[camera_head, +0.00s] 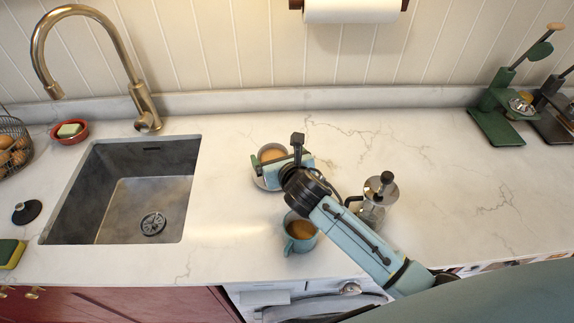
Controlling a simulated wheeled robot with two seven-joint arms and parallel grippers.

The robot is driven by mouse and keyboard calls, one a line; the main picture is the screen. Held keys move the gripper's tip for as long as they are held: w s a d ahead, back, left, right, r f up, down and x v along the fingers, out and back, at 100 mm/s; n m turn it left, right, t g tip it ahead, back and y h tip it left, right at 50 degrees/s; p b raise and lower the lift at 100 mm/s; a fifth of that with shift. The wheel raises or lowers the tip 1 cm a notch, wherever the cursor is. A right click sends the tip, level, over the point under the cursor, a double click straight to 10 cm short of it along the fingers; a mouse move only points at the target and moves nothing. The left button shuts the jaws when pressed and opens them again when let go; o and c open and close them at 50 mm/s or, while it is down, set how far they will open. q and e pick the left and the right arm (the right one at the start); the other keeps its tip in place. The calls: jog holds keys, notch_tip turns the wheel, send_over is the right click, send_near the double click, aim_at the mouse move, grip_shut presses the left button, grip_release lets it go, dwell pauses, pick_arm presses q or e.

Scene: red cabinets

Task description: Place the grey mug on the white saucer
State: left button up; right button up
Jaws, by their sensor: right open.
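A mug with a tan inside (271,152), probably the grey mug, stands upright at the middle of the counter, partly hidden by my right gripper. The white saucer (259,183) shows as a pale rim just below it; the mug appears to stand on it, though the gripper covers most of the contact. My right gripper (277,161) is open, close in front of the mug, with its fingers by the mug's near side. Whether they touch it I cannot tell. My left gripper is not in view.
A teal mug of brown drink (300,230) stands near the counter's front edge, beside my right arm. A glass French press (374,202) stands just right of the arm. The sink (125,195) lies left.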

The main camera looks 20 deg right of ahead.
jog(key=v, duration=0.9)
jog(key=shift+s+r+p, duration=0.15)
jog(key=shift+s+p, duration=0.25)
jog(key=shift+p, duration=0.05)
